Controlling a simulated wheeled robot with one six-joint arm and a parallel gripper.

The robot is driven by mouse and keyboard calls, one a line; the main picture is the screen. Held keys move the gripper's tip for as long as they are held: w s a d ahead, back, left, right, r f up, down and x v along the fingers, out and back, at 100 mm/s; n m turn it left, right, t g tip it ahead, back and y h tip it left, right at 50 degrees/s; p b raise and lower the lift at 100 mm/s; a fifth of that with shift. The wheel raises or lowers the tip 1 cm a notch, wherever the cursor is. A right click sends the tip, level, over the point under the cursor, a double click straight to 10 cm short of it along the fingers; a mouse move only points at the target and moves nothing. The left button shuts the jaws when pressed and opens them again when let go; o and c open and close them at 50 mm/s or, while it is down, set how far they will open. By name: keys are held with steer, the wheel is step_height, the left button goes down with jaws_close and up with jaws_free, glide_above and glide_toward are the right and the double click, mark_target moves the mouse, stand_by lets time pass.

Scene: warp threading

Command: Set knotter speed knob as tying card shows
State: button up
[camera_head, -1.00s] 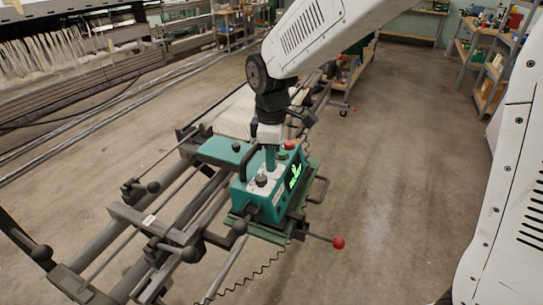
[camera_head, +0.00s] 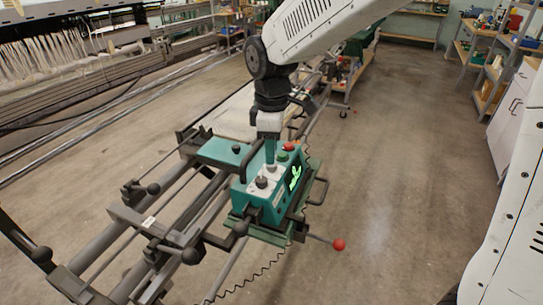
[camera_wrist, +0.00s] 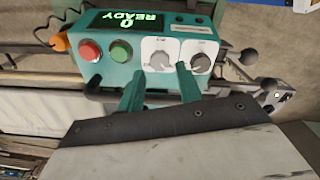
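The teal knotter (camera_head: 262,202) sits on the frame's rail, with a lit green display (camera_head: 295,177). In the wrist view the display (camera_wrist: 138,20) appears upside down and seems to read "0 READY". The panel has two grey knobs on white dials: a left knob (camera_wrist: 160,61) and a right knob (camera_wrist: 200,62). Their small labels are too blurred to read, so I cannot tell which sets speed. My gripper (camera_wrist: 160,73) is open, its teal fingers either side of the left knob; contact is unclear. My gripper (camera_head: 270,158) points down over the panel. No tying card is clearly recognisable.
A red button (camera_wrist: 90,51) and a green button (camera_wrist: 121,51) sit beside the knobs. Dark levers with ball ends, a red-balled lever (camera_head: 338,244) and a black handle (camera_head: 250,159) stick out around the knotter. Floor (camera_head: 390,200) on the right is clear.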

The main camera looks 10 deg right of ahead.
steer(key=shift+r, duration=2.3)
steer(key=shift+s+m, duration=0.15)
steer(key=shift+m, duration=0.35)
steer(key=s+d+r+m, duration=0.1)
steer(key=s+d+m, duration=0.6)
steer(key=s, duration=0.5)
steer(key=s+d+r+m+t, duration=0.1)
steer(key=s+d+m, duration=0.5)
steer(key=s+d, duration=0.4)
steer(key=s, duration=0.3)
steer(key=shift+d+m, duration=0.25)
steer(key=shift+m, duration=0.15)
